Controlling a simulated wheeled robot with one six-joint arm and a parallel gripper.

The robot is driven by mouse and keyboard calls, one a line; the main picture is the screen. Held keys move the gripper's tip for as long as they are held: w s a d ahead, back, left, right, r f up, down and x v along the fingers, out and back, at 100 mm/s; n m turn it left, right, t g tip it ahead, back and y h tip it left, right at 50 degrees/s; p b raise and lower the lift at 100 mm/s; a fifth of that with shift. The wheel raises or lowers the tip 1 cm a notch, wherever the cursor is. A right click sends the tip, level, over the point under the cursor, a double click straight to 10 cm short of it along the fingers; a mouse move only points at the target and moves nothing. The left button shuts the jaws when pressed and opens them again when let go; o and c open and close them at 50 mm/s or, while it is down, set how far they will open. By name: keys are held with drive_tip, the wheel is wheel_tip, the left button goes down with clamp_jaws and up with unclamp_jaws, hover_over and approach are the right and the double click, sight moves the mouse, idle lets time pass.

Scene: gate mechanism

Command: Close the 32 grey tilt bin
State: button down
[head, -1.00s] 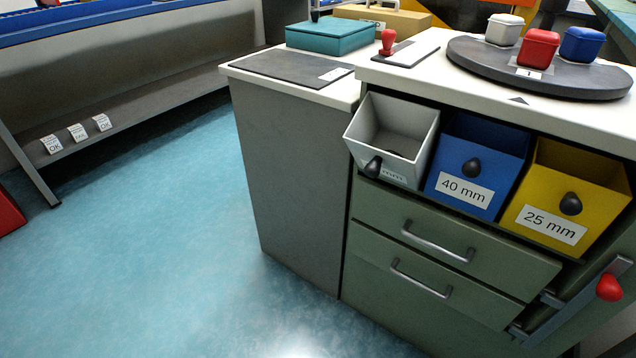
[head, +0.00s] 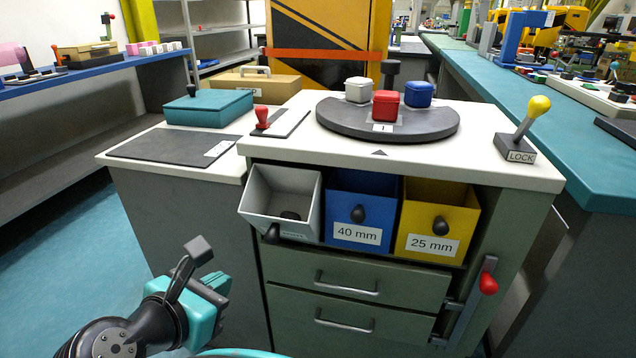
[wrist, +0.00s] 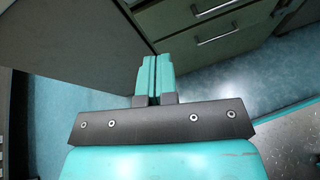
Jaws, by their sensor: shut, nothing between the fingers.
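The grey tilt bin (head: 262,208) is the leftmost of the bins under the worktop in the head view. It is tilted outward and open at the top, with a dark knob (head: 271,234) low on its front and a dark object (head: 290,215) inside. Its label is too dim and slanted to read. My gripper (head: 215,290) is at the lower left of the head view, below and left of the bin and apart from it. In the wrist view my gripper's teal fingers (wrist: 154,78) are together with nothing between them. The bin is out of the wrist view.
A blue 40 mm bin (head: 345,230) and a yellow 25 mm bin (head: 436,243) stand to its right. Drawers (head: 340,285) with bar handles are below. Blue floor (head: 60,270) lies open at the left.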

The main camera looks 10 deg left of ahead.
drive_tip(key=w+d+f+n+b, duration=0.1)
drive_tip(key=w+d+f+b, duration=0.1)
drive_tip(key=w, duration=0.8)
drive_tip(key=shift+w+d+f+b, duration=0.15)
drive_tip(key=shift+w+d+b, duration=0.05)
drive_tip(key=shift+w+b, duration=0.2)
drive_tip(key=shift+w+r+p, duration=0.2)
drive_tip(key=shift+r+p, duration=0.25)
drive_tip(key=shift+p, duration=0.65)
